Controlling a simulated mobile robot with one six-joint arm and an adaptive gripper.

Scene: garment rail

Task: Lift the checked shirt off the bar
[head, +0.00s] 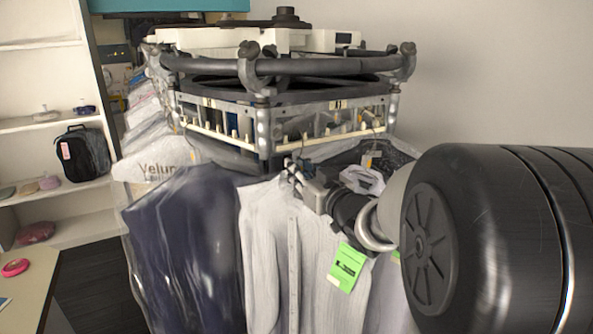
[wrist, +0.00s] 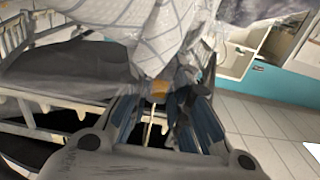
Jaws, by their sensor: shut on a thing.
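The checked shirt (head: 268,245) is pale grey-white and hangs at the front of the rail, with a green tag (head: 346,268) on its right side. In the wrist view its checked cloth (wrist: 130,28) fills the upper middle. My gripper (head: 294,172) is at the top of the shirt, just below the bar (head: 325,66). In the wrist view my gripper (wrist: 160,95) has its fingers around the hanger at the collar, beside a small orange piece (wrist: 158,88). The exact grip point and the hanger's hook are partly hidden.
A dark blue garment in clear film (head: 185,250) hangs close at the shirt's left. More wrapped garments (head: 150,140) line the rail's left side. A dark garment (head: 375,155) hangs behind my wrist. White shelves (head: 50,125) stand far left. The wall at upper right is bare.

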